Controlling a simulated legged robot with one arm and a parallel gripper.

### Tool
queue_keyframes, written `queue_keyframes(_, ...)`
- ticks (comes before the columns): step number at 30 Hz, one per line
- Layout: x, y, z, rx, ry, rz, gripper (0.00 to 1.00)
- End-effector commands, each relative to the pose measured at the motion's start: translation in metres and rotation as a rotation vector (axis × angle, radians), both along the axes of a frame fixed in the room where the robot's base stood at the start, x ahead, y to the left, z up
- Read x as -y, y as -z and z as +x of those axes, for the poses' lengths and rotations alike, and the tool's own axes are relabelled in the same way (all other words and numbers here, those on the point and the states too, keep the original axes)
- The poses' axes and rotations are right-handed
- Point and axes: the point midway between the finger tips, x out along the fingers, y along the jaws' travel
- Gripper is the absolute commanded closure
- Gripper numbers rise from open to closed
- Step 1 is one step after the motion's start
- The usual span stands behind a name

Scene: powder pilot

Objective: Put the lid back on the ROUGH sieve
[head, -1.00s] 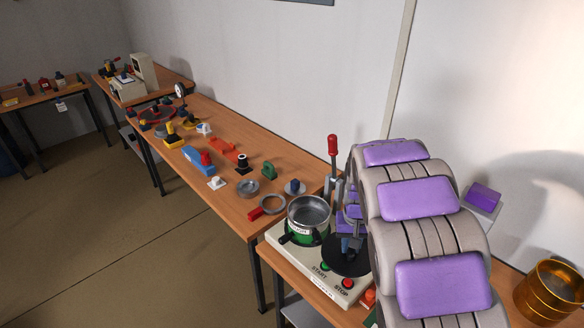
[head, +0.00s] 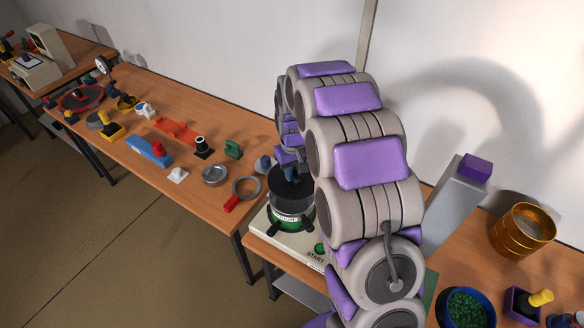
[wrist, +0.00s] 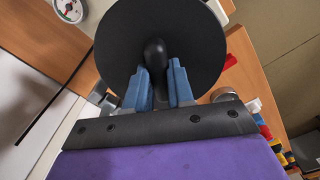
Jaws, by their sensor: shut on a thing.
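The black round lid (wrist: 125,35) fills the upper middle of the wrist view, with its knob between the two blue fingers of my gripper (wrist: 160,75). My gripper is shut on that knob. In the head view the lid (head: 293,198) is over the pot-like metal sieve with a green band (head: 290,222), on a pale machine base. The lid covers most of the sieve's opening. I cannot tell whether lid and rim touch. The label on the sieve is too small to read here. The gripper (head: 291,172) is partly hidden by my arm.
The machine base (head: 277,240) has a green START button (head: 320,248). A grey ring with a red handle (head: 246,188) and a small grey dish (head: 215,175) lie on the bench to the left. A golden sieve (head: 522,230) and a blue bowl of green grains (head: 467,308) stand right.

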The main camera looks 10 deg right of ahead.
Motion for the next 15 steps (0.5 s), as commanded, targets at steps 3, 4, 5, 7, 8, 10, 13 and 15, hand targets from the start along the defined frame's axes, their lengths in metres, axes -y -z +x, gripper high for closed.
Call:
queue_keyframes(3, -0.002, 0.001, 0.0, -0.001, 0.0, -0.001, 1.0)
queue_keyframes(4, -0.002, 0.001, 0.001, -0.001, 0.0, -0.001, 1.0)
queue_keyframes(5, -0.002, 0.001, 0.001, -0.001, 0.0, -0.001, 1.0)
queue_keyframes(7, -0.002, 0.0, 0.001, -0.001, 0.0, -0.001, 1.0)
queue_keyframes(8, -0.002, 0.0, 0.001, -0.001, 0.0, -0.001, 1.0)
queue_keyframes(10, -0.002, 0.002, 0.0, -0.001, 0.0, -0.001, 1.0)
queue_keyframes(13, -0.002, 0.007, 0.0, -0.002, 0.0, -0.001, 1.0)
queue_keyframes(15, -0.002, 0.012, 0.0, -0.002, 0.0, 0.0, 1.0)
